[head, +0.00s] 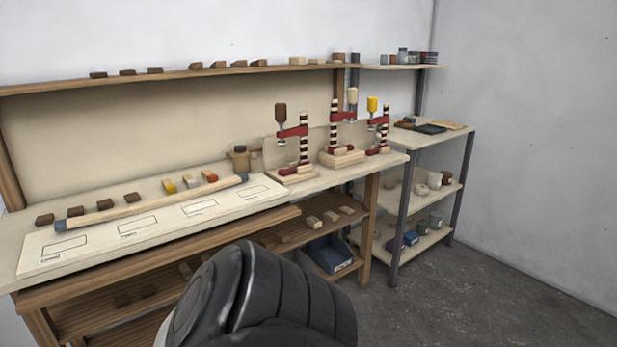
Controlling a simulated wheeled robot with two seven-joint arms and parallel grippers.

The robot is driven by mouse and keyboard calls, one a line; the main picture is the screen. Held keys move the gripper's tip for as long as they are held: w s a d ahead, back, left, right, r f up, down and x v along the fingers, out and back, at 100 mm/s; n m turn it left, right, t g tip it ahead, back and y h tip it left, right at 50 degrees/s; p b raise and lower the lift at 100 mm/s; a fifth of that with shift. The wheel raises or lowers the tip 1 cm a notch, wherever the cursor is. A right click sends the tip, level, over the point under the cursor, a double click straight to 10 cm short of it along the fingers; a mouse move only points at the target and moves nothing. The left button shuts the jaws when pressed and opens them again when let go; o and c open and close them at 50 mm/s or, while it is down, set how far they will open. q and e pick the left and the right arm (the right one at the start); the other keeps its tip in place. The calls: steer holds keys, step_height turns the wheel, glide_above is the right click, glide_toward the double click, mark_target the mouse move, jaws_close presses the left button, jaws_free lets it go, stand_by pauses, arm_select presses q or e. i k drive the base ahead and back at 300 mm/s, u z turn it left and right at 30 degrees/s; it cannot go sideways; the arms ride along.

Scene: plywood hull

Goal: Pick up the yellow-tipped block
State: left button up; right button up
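The yellow-tipped block (169,187) sits on the workbench in a row of small blocks, behind a long wooden bar. To its right are a pale-tipped block (190,181) and an orange-tipped block (209,176). Several dark brown blocks (132,198) stand to its left. A black, rounded part of my own arm fills the bottom middle of the head view. Neither gripper shows, so what they hold cannot be seen.
The long wooden bar (150,206) with dark ends lies in front of the blocks, along a white board (95,246) with outlined rectangles. Red clamps (293,132) stand on the bench to the right. A shelf (180,76) with small blocks runs above. A metal rack (468,155) stands far right.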

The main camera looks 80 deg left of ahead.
mark_target(171, 188)
steer(key=u, duration=2.25)
